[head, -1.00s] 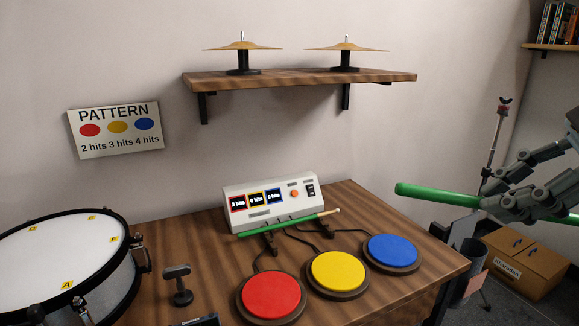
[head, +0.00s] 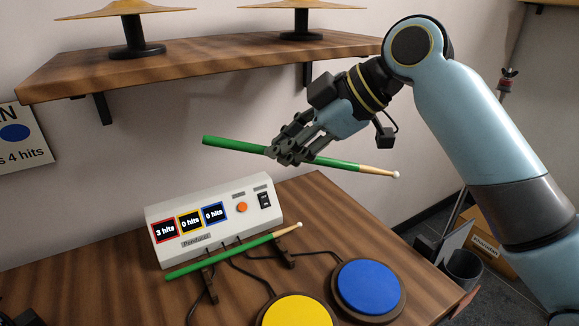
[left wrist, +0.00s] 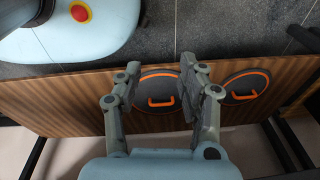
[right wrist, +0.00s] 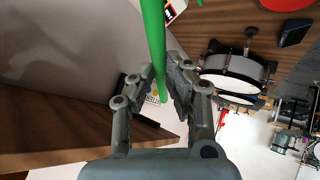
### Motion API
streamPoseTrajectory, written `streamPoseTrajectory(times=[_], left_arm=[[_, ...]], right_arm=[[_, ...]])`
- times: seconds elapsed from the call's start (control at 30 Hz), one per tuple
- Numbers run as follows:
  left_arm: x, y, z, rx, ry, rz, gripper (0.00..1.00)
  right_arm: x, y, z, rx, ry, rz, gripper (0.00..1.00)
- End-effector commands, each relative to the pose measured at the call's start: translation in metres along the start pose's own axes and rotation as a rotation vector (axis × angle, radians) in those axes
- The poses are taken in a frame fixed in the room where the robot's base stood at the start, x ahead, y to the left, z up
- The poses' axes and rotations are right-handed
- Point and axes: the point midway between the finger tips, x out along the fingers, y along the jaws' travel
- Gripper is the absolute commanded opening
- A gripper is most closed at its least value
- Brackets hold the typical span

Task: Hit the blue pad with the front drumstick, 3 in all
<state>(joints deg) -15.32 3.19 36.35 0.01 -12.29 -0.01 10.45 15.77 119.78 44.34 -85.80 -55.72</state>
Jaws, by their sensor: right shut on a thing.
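My right gripper (head: 292,142) is shut on a green drumstick (head: 232,145) with a pale wooden tip. It holds the stick in the air above the pad box (head: 165,215), the tip pointing right and slightly down. The held stick also shows in the right wrist view (right wrist: 153,30). A second green drumstick (head: 225,257) rests on holders in front of the box. The blue pad (head: 368,287) lies on the table at the lower right, below and apart from the held stick. The box displays read 3 hits, 0 hits and 0 hits. My left gripper (left wrist: 160,85) is open and empty.
The yellow pad (head: 297,312) is left of the blue pad, partly cut off. A wooden shelf (head: 200,62) with two cymbals hangs above and behind. Cables run from the box to the pads. The wooden table (head: 120,285) has bare room left of the box.

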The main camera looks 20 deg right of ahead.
Motion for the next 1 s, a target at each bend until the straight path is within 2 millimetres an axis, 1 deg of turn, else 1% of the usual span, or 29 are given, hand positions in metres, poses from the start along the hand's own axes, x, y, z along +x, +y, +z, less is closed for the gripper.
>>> streamPoseTrajectory(times=[0.03,0.1,0.2,0.33,0.43,0.57,0.63,0.73,0.87,1.0], left_arm=[[-0.015,-0.006,0.007,0.003,-0.013,-0.006,0.40],[-0.023,-0.015,0.018,0.008,-0.032,-0.016,0.40],[-0.034,-0.026,0.035,0.014,-0.057,-0.027,0.40],[-0.044,-0.033,0.049,0.018,-0.079,-0.034,0.40],[-0.047,-0.032,0.049,0.018,-0.079,-0.033,0.40],[-0.044,-0.025,0.034,0.014,-0.058,-0.026,0.40],[-0.040,-0.019,0.023,0.010,-0.041,-0.019,0.40],[-0.032,-0.014,0.015,0.007,-0.026,-0.014,0.40],[-0.021,-0.014,0.019,0.008,-0.031,-0.014,0.40],[-0.008,-0.015,0.031,0.009,-0.045,-0.017,0.40]], right_arm=[[0.010,0.001,0.003,0.064,0.007,0.037,0.00],[0.028,0.001,0.017,0.136,0.014,0.106,0.00],[0.047,-0.004,0.034,0.217,0.027,0.190,0.00],[0.062,-0.013,0.052,0.284,0.042,0.270,0.00],[0.069,-0.018,0.060,0.312,0.052,0.308,0.00],[0.073,-0.021,0.066,0.325,0.057,0.329,0.00],[0.076,-0.023,0.068,0.326,0.058,0.331,0.00],[0.081,-0.026,0.073,0.325,0.058,0.331,0.00],[0.089,-0.030,0.082,0.325,0.057,0.330,0.00],[0.099,-0.036,0.091,0.325,0.057,0.331,0.00]])
